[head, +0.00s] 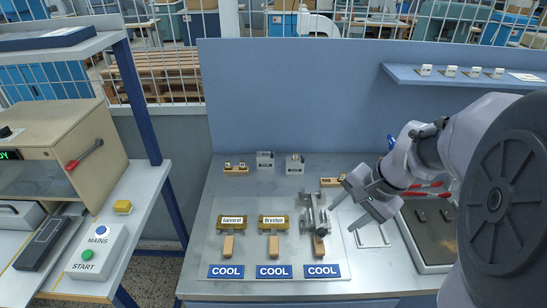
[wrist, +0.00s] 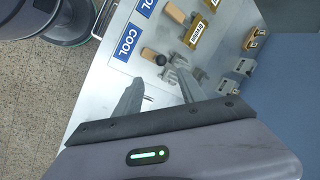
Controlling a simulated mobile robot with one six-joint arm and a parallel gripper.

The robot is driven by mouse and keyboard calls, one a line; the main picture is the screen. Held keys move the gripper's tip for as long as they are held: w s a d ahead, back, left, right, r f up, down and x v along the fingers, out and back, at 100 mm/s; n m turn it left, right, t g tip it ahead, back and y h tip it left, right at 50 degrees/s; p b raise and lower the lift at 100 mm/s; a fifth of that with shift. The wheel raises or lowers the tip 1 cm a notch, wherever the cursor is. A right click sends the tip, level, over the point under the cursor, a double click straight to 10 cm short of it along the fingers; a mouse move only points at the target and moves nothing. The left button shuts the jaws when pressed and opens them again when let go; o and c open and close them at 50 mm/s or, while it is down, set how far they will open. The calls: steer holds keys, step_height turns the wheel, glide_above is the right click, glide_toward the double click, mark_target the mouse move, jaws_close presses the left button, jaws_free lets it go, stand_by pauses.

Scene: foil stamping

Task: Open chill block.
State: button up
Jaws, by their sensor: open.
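Three chill stations stand in a row on a pale plate (head: 335,285), each behind a blue COOL sign. The right-hand one is a grey metal chill block (head: 309,222) with upright parts and a wooden handle (head: 319,247) at its front. The other two carry brass plates with white name labels, left (head: 233,223) and middle (head: 273,223). My gripper (head: 354,208) is open and empty, just right of the grey block and apart from it. In the wrist view the open fingers (wrist: 160,90) point toward the grey block (wrist: 182,74) and its handle (wrist: 153,56).
Small blocks (head: 265,160) stand at the bench's back. A dark-topped tray (head: 432,235) with red-handled tools lies at the right, under my arm. A control box (head: 97,250) with MAINS and START buttons stands on the left bench. A shelf (head: 460,78) hangs on the back panel.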

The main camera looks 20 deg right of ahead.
mark_target(324, 230)
steer(key=b+x, duration=0.4)
steer(key=x, duration=0.9)
steer(key=shift+r, duration=0.1)
steer(key=shift+c, duration=0.5)
steer(key=shift+d, duration=0.1)
jaws_close()
steer(key=shift+w+r, duration=0.1)
steer(key=shift+r, duration=0.1)
